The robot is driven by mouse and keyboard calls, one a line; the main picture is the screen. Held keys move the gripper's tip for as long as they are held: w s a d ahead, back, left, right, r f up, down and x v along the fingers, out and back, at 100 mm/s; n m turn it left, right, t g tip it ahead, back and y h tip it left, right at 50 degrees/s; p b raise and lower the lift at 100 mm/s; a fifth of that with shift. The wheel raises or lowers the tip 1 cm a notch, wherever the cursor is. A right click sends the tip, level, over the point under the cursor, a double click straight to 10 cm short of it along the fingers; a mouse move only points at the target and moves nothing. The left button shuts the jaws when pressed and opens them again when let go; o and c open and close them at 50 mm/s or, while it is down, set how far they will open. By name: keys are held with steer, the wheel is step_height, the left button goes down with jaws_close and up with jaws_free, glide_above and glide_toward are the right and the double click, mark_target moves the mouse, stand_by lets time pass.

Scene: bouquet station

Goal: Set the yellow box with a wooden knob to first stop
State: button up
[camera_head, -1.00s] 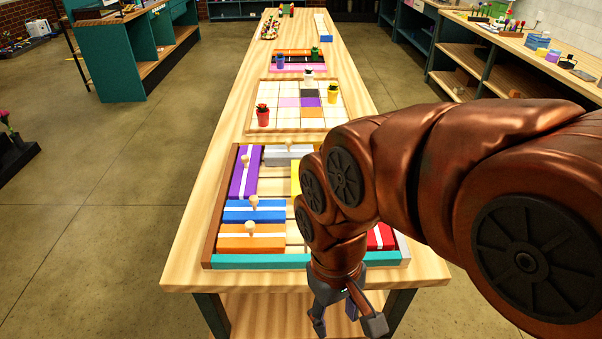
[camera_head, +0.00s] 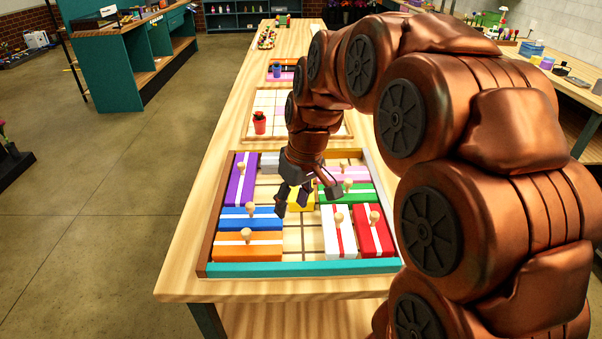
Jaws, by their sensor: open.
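The yellow box (camera_head: 301,199) lies in the middle of the sliding-block tray (camera_head: 300,268), mostly hidden behind my gripper. Its knob is not visible. My gripper (camera_head: 308,212) points down over the tray, at the yellow box, with its fingers apart and empty. I cannot tell whether the fingers touch the box. The stop marks are not readable.
Around it in the tray are a purple box (camera_head: 241,182), blue box (camera_head: 252,221), orange box (camera_head: 247,247), green box (camera_head: 358,193), white box (camera_head: 338,236), red box (camera_head: 374,236) and pink box (camera_head: 348,174). Bare slots show below the yellow box. A red pot (camera_head: 260,124) stands beyond.

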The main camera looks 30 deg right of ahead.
steer(key=w+d+f+n+t+b, duration=0.1)
steer(key=w+d+f+t, duration=0.15)
steer(key=w+d, duration=1.2)
steer(key=shift+t, duration=0.25)
steer(key=shift+w+a+f+p, duration=0.3)
steer(key=shift+w+a+f, duration=0.15)
steer(key=shift+w+f, duration=0.4)
steer(key=shift+w+a+f+p, duration=0.35)
steer(key=shift+w+a+f, duration=0.15)
steer(key=shift+f, duration=0.65)
steer(key=shift+w+a+f+p, duration=0.35)
steer(key=shift+w+f, duration=0.35)
steer(key=shift+f, duration=0.3)
steer(key=shift+c, duration=0.4)
jaws_close()
